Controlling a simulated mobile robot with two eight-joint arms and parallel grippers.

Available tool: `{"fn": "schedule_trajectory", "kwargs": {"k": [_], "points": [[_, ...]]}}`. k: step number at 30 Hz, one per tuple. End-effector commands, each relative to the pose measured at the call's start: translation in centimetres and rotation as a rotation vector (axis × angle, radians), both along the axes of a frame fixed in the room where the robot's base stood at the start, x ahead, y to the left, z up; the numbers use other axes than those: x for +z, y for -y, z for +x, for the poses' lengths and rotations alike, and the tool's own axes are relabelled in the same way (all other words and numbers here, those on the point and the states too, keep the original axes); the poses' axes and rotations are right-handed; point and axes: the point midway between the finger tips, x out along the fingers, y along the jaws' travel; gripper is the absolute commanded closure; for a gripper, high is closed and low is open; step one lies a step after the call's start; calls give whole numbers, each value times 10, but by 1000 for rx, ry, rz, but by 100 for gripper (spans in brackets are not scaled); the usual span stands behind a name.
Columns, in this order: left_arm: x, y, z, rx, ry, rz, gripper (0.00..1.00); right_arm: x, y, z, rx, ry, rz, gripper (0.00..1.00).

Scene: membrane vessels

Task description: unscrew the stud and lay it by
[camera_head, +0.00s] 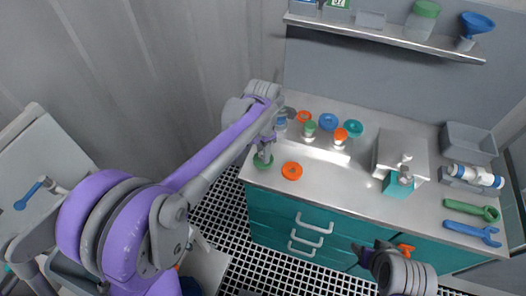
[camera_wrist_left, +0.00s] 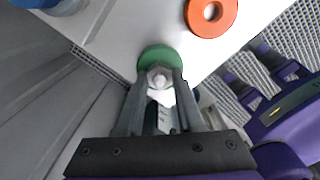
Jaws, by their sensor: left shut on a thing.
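A green disc (camera_head: 263,162) lies on the counter's left front corner; it also shows in the wrist view (camera_wrist_left: 158,57). A grey metal stud with a hex part and rounded tip (camera_wrist_left: 159,77) shows at the disc, between the fingers of my left gripper (camera_wrist_left: 160,90). The left gripper (camera_head: 265,150) is shut on this stud, directly over the disc. Whether the thread is still engaged in the disc is hidden. My right gripper (camera_head: 366,254) hangs low in front of the teal drawers; its finger opening is unclear.
An orange ring (camera_head: 292,171) lies just right of the green disc. Several coloured cups and discs stand behind. A grey box (camera_head: 402,150) stands mid-counter, with a grey bin (camera_head: 468,140) and wrenches (camera_head: 471,233) at right.

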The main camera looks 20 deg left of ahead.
Motion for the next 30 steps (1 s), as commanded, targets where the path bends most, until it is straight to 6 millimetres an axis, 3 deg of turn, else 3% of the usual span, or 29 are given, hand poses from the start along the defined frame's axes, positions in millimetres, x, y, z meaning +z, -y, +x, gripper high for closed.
{"fn": "schedule_trajectory", "kwargs": {"k": [6, 13, 14, 19, 30], "points": [[0, 1, 0, 188, 1, -1, 100, -1, 0, 0, 0, 0, 0, 41], [0, 0, 0, 196, 1, -1, 100, -1, 0, 0, 0, 0, 0, 41], [0, 1, 0, 195, 1, -1, 58, -1, 0, 0, 0, 0, 0, 41], [0, 0, 0, 194, 1, -1, 29, -1, 0, 0, 0, 0, 0, 41], [6, 0, 0, 194, 1, -1, 29, 3, 0, 1, 0, 2, 0, 41]]}}
